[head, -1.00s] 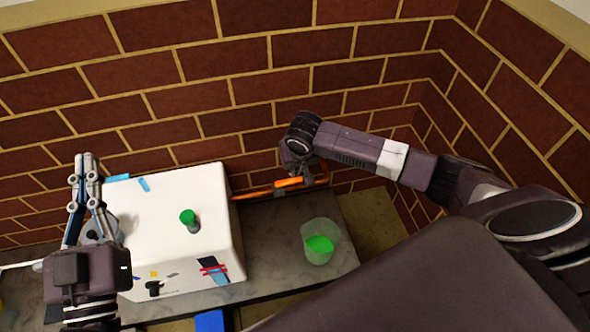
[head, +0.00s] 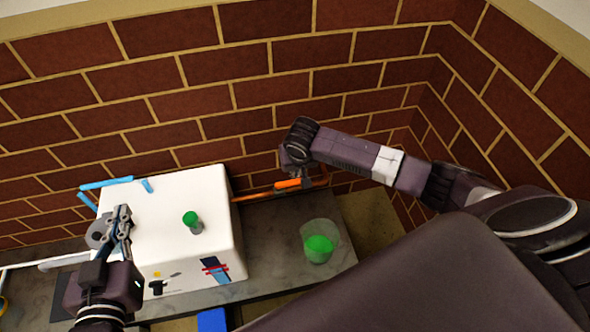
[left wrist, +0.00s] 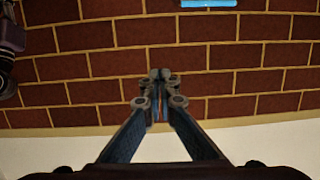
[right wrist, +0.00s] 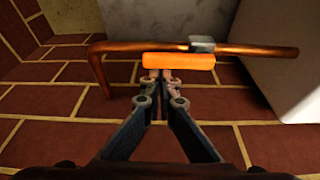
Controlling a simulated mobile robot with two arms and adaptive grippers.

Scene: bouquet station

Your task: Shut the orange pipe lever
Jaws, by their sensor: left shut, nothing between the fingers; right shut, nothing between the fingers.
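The orange lever (right wrist: 179,62) lies along a copper pipe (right wrist: 120,47) in the right wrist view, roughly parallel to it, below a grey valve body (right wrist: 202,44). It also shows in the head view (head: 288,184), low against the brick wall. My right gripper (right wrist: 160,76) is shut and empty, its fingertips at the lever's near edge, seemingly touching it. In the head view its fingers are largely hidden behind my right wrist. My left gripper (head: 122,212) is shut and empty over the left part of the white box, far from the lever; its closed fingertips show in the left wrist view (left wrist: 159,76).
A clear cup with green contents (head: 320,245) stands in front of the lever. Blue pipes (head: 105,184) run along the wall at left.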

